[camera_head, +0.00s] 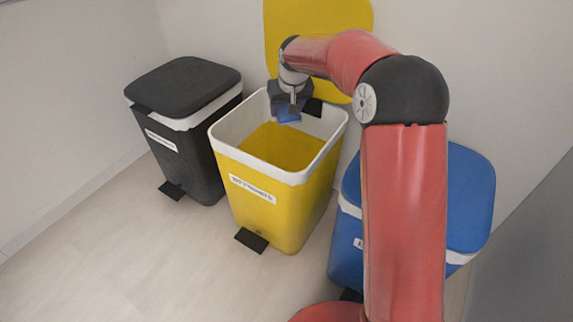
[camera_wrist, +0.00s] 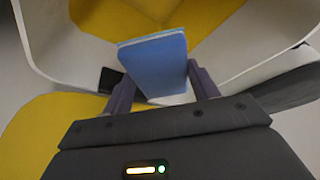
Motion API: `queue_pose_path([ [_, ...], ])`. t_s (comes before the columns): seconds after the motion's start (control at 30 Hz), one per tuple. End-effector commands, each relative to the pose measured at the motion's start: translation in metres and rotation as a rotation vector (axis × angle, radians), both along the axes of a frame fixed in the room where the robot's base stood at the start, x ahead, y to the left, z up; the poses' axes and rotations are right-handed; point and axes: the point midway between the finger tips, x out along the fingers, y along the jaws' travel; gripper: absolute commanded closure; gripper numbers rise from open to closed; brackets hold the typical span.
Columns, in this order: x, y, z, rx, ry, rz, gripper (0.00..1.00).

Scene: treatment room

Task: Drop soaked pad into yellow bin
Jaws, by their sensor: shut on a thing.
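The yellow bin (camera_head: 262,196) stands in the middle of the head view with its lid (camera_head: 318,18) raised against the wall. Its white rim (camera_head: 225,143) surrounds an open mouth, and the yellow inside looks empty. My gripper (camera_head: 290,108) is over the back part of the bin's opening. It is shut on a blue pad (camera_head: 288,117), which hangs just below the fingers. In the wrist view the pad (camera_wrist: 157,62) sits between the two fingers (camera_wrist: 160,90), with the bin's yellow inside (camera_wrist: 215,30) beyond it. Whether the pad is wet cannot be told.
A black bin (camera_head: 185,85) with a shut lid stands to the left. A blue bin (camera_head: 465,200) with a shut lid stands to the right, partly hidden by my arm. A wall is close behind. The floor (camera_head: 130,250) in front is clear.

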Motion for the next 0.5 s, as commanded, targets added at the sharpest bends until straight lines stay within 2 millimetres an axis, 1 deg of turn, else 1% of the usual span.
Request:
queue_pose_path([
  [0.03,0.000,0.000,-0.012,0.000,0.001,0.000,0.66],
  [0.2,0.000,0.000,-0.026,0.000,0.001,0.000,0.66],
  [0.5,0.000,0.000,-0.026,0.000,0.000,0.000,0.66],
])
